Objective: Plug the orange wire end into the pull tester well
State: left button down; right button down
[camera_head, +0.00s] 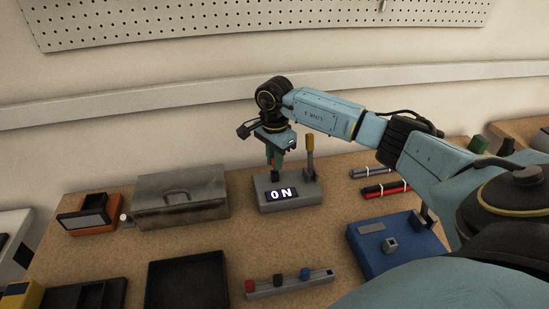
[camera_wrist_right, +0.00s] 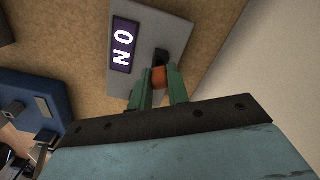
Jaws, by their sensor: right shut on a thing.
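The pull tester (camera_head: 289,196) is a grey box on the bench with a display reading "0 N"; it also shows in the right wrist view (camera_wrist_right: 150,32). My right gripper (camera_head: 274,166) is over the left part of the tester, pointing down. In the right wrist view its green fingers (camera_wrist_right: 159,84) are shut on the orange wire end (camera_wrist_right: 158,76). A dark well (camera_wrist_right: 162,56) lies at the orange end's tip; I cannot tell whether the tip is inside it. The wire itself is mostly hidden. My left gripper is not in view.
A tan upright lever (camera_head: 310,152) stands at the tester's right. A metal box (camera_head: 181,201) is to the left, a blue block (camera_head: 396,247) to the right. A strip with coloured knobs (camera_head: 290,286) and a black tray (camera_head: 187,281) lie in front.

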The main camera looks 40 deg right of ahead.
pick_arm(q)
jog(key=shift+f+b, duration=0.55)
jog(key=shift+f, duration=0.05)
pick_arm(e)
jog(key=shift+f, duration=0.8)
jog(key=c, duration=1.3)
grip_release()
jog(key=shift+o, duration=0.2)
notch_tip(320, 180, up, 6)
jog(key=shift+w+f+p, duration=0.1)
jog(key=shift+f+p, duration=0.15)
jog(key=shift+p, duration=0.05)
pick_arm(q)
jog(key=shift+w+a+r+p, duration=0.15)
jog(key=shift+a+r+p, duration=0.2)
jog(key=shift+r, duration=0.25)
pick_arm(e)
notch_tip(320, 180, up, 8)
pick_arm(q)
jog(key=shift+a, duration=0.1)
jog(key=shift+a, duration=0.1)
